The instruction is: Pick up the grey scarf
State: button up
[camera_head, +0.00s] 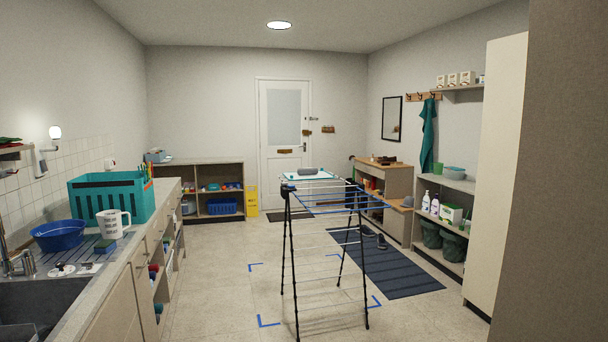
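I cannot make out a grey scarf for certain. A small grey item (306,171) lies near the far end of the drying rack (325,245), on or just behind a pale surface with teal marks; it is too small to tell whether it is cloth. The rack stands unfolded in the middle of the floor, with blue and white rails and dark legs. A teal cloth (428,135) hangs from the wall hooks at the right. My gripper is not in view.
A counter with a sink (45,305), blue bowl (60,235), mug (113,223) and teal crate (105,198) runs along the left. A striped mat (395,275) with shoes lies right of the rack. Shelves (455,205) and a tall cream panel (497,180) bound the right. Floor left of the rack is clear.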

aim_at(308, 170)
jog(key=u, duration=0.15)
jog(key=i, duration=0.5)
jog(key=u, duration=0.45)
jog(key=i, duration=1.6)
jog(key=u, duration=0.4)
jog(key=i, duration=1.65)
jog(key=z, duration=0.25)
jog(key=i, duration=1.55)
jog(key=z, duration=1.2)
jog(key=i, duration=1.55)
jog(key=z, duration=0.65)
